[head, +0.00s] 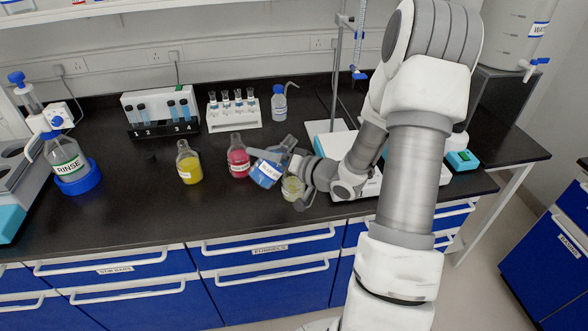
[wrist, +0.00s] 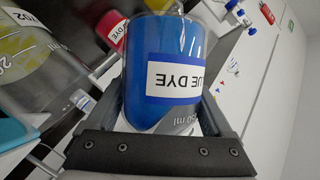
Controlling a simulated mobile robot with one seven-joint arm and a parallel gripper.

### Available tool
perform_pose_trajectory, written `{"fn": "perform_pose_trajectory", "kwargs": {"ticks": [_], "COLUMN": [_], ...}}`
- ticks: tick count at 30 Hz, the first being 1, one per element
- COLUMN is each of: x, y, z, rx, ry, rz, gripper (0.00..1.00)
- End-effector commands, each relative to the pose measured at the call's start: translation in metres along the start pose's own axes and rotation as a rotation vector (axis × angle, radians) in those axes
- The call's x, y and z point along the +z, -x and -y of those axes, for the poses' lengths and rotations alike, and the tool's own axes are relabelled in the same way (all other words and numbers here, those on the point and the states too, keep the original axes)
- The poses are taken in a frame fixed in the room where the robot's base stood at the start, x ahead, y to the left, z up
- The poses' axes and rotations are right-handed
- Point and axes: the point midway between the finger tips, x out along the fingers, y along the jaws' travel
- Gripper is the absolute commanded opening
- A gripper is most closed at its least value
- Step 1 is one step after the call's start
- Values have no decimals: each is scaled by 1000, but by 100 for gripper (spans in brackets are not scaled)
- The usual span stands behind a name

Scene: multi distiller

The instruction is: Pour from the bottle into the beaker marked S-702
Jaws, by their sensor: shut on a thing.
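The bottle of blue liquid (head: 266,175) is held tilted above the bench in the head view, its clear upper part leaning to the upper right. Its label ends in "UE DYE" in the wrist view (wrist: 160,40), where it appears upside down. My gripper (wrist: 165,100) is shut on this bottle, one finger on each side. In the head view the fingers are mostly hidden. A beaker with pale yellow content (head: 292,189) stands just right of and below the bottle. In the wrist view the beaker (wrist: 45,75) is at the left, with "702" readable on it. I see no stream of liquid.
A red bottle (head: 238,162) and a yellow bottle (head: 189,168) stand left of the held bottle. Behind are a tube rack (head: 233,115), a wash bottle (head: 279,105) and a metal stand (head: 336,70). A RINSE flask (head: 66,158) is far left. The front left bench is clear.

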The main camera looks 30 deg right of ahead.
Motion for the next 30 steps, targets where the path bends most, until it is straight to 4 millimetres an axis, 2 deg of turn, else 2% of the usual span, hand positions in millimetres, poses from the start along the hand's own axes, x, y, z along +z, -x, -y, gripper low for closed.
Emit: {"fn": "perform_pose_trajectory", "kwargs": {"ticks": [30], "x": [2], "y": [-1], "z": [2], "rx": [-26], "ry": [-56], "rz": [-5], "gripper": [0]}}
